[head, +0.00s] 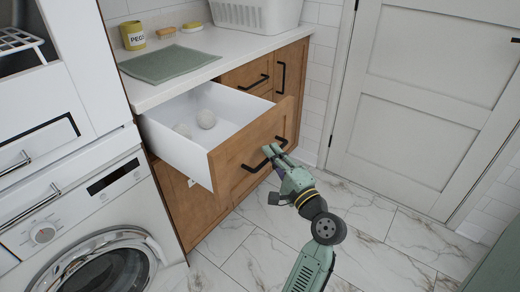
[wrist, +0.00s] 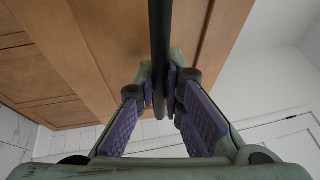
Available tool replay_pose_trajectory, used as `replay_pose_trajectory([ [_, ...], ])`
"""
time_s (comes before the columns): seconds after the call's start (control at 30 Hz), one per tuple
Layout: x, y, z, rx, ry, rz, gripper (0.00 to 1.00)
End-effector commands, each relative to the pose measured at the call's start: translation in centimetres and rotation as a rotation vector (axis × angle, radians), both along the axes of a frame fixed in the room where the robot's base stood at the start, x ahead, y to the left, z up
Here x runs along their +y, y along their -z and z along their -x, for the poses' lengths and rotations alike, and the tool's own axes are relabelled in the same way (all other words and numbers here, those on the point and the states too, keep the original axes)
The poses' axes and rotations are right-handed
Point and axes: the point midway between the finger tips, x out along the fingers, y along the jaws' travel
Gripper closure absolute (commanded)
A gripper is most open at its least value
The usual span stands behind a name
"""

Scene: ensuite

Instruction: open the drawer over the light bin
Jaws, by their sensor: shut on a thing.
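The drawer (head: 228,158) has a wooden front and white inner walls, and it stands well out from the cabinet under the counter. Two pale round balls (head: 205,119) lie inside it. My gripper (head: 271,152) is at the outer face of the drawer front. In the wrist view, the black bar handle (wrist: 160,35) runs between the purple-padded fingers of my gripper (wrist: 162,105), which is shut on it. The fingers hide part of the handle in the head view. I cannot make out a light bin below the drawer.
A white washing machine (head: 75,225) stands close on the left. The counter (head: 150,95) holds a green mat (head: 168,64), a yellow pot (head: 133,36) and a white basket (head: 255,14). A closed white door (head: 420,100) is at right. The marble floor is clear before the drawer.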

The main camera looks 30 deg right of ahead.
Motion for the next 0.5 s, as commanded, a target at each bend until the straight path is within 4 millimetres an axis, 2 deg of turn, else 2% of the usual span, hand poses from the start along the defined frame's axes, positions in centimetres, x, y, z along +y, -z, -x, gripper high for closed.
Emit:
replay_pose_trajectory([
  [0.2, -0.26, 0.07, 0.85, 0.001, -0.002, -0.002, 1.00],
  [0.5, -0.28, 0.06, 0.87, 0.001, -0.002, -0.002, 1.00],
])
